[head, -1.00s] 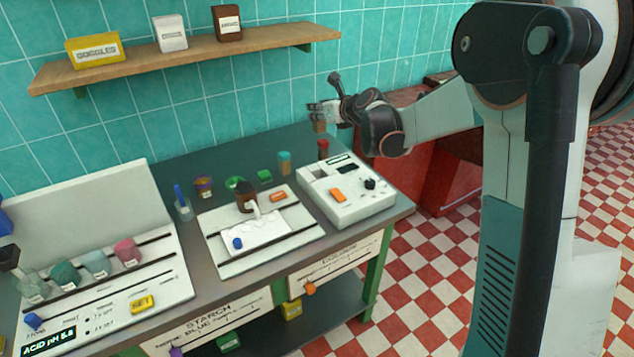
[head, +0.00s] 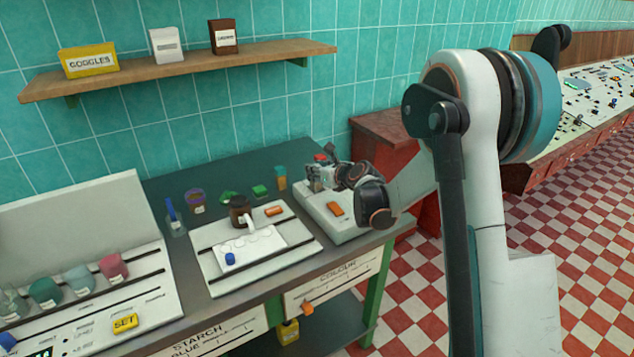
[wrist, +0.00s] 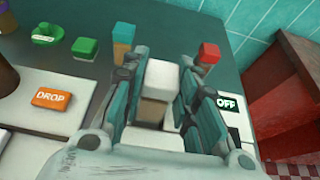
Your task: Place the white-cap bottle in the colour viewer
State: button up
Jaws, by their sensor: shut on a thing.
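My gripper (wrist: 158,100) is shut on the white-cap bottle (wrist: 161,75), which shows its white cap and a tan body between the fingers in the wrist view. In the head view my gripper (head: 317,180) is over the back part of the colour viewer (head: 338,222), a white box with an orange button. In the wrist view the viewer (wrist: 158,143) lies below the bottle, with a black OFF display to the right. The bottle's lower end is hidden, so I cannot tell whether it touches the viewer. My gripper and wrist hide much of the viewer's top in the head view.
A red-cap bottle (wrist: 208,55) stands close behind my right finger. A teal-topped bottle (wrist: 122,40) and a green block (wrist: 85,48) stand to the left.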

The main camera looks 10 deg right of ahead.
jog(key=shift+f+b, duration=0.45)
jog(key=shift+f, duration=1.15)
jog(key=shift+f, duration=0.2)
jog(key=o, duration=1.1)
jog(key=shift+r, duration=0.15)
